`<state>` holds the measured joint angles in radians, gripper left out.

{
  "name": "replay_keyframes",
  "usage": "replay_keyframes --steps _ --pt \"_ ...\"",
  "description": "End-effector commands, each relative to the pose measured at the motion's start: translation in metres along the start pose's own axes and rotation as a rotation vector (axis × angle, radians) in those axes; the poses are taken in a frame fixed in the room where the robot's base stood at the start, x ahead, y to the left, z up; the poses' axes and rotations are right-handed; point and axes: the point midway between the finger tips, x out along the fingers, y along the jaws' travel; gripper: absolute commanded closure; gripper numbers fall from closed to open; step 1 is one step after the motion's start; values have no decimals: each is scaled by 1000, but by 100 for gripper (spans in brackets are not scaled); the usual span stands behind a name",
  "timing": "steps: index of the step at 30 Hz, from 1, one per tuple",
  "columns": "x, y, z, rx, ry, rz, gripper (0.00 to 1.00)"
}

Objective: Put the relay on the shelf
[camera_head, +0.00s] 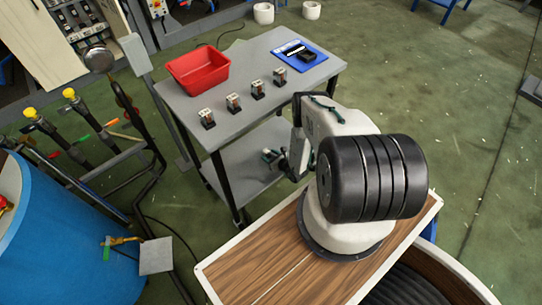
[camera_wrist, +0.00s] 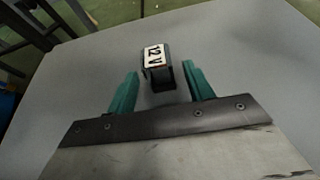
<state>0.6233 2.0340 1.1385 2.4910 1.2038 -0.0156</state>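A relay (camera_wrist: 157,68) with a white label reading "12 V" and a dark body stands on a flat grey surface in the wrist view. My gripper (camera_wrist: 160,90) has its two green fingers on either side of it, with a gap to each finger, so it is open. In the head view my gripper (camera_head: 274,157) is low beside the grey table, over its lower shelf (camera_head: 235,172). I cannot clearly make out the relay between the fingers there. Several similar relays (camera_head: 233,102) stand in a row on the table top.
The grey table (camera_head: 240,70) also carries a red bin (camera_head: 198,70) and a blue mat (camera_head: 313,51) with a black device. The table top's edge and legs are close to my arm. A blue drum (camera_head: 60,245) and pipes stand at the left.

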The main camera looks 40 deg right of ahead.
Motion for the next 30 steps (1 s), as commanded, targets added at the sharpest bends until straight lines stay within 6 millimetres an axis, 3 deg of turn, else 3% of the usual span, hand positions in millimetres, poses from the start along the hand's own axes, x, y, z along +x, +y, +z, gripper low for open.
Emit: replay_keyframes --steps 11,24,30 --pt "-7 0 0 1 2 -1 48" --pt "-92 0 0 4 1 -2 48" --pt "-116 -1 0 0 1 -2 48"
